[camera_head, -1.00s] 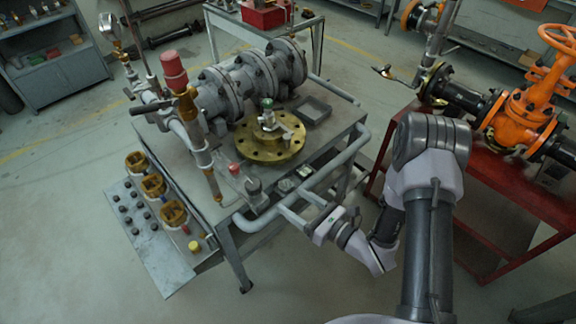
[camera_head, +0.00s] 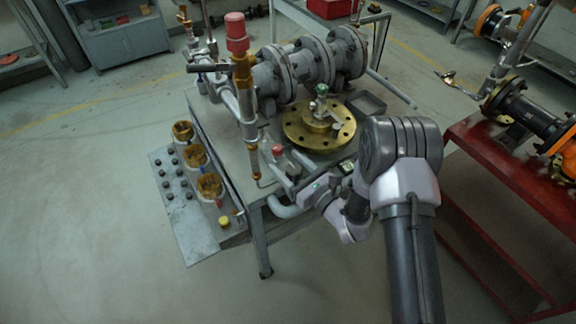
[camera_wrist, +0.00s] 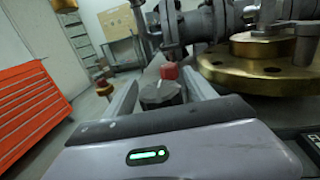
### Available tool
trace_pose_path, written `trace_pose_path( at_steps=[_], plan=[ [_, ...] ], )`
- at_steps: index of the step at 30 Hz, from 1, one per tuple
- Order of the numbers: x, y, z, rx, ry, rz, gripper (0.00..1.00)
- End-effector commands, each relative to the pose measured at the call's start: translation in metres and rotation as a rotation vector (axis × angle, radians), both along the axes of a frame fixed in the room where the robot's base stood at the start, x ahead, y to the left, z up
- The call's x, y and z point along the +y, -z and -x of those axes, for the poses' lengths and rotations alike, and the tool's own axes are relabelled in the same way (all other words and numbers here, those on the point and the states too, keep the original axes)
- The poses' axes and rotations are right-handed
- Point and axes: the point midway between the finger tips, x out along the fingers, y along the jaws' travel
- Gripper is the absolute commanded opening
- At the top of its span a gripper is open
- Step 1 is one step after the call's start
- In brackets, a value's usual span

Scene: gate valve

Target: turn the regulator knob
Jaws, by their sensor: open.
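A small red knob (camera_head: 277,149) stands at the front edge of the cart in the head view. In the wrist view, a red cap (camera_wrist: 168,72) shows just beyond a short grey cylindrical knob (camera_wrist: 160,95). My gripper (camera_wrist: 160,77) is open, with one finger on each side of the grey knob. I cannot tell whether the fingers touch it. In the head view, my gripper (camera_head: 308,185) is low at the cart's front edge, and my wrist partly hides the grey knob. I cannot tell for sure which one is the regulator knob.
A brass flange (camera_head: 318,125) lies behind my gripper. A tall pipe with a red top (camera_head: 236,35) stands to the left. A side shelf (camera_head: 180,220) holds several brass fittings. A red bench (camera_head: 500,180) stands at right. The floor at front left is clear.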

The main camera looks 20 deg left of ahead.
Motion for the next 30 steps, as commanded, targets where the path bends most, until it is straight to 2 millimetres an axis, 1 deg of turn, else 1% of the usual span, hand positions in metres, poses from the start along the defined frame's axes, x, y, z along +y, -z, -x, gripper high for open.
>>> trace_pose_path(
  at_steps=[7, 11, 12, 14, 15, 16, 17, 23, 30],
  plan=[
    [0.0009, -0.0004, -0.0007, 0.0, 0.0, 0.0, 0.65],
    [0.0007, -0.0003, -0.0006, 0.0, 0.0, 0.0, 0.39],
    [0.0007, -0.0003, -0.0006, 0.0, 0.0, 0.0, 0.31],
    [0.0007, -0.0003, -0.0004, 0.0, 0.0, 0.0, 0.19],
    [0.0007, -0.0003, -0.0004, 0.0, 0.0, 0.0, 0.12],
    [0.0007, -0.0002, -0.0004, 0.0, 0.0, 0.0, 0.06],
    [0.0007, -0.0002, -0.0004, 0.0, 0.0, 0.0, 0.03],
    [0.0006, 0.0013, -0.0003, 0.001, 0.017, 0.0, 0.03],
    [-0.0001, 0.004, -0.0023, 0.0, 0.129, 0.0, 0.03]
  ],
)
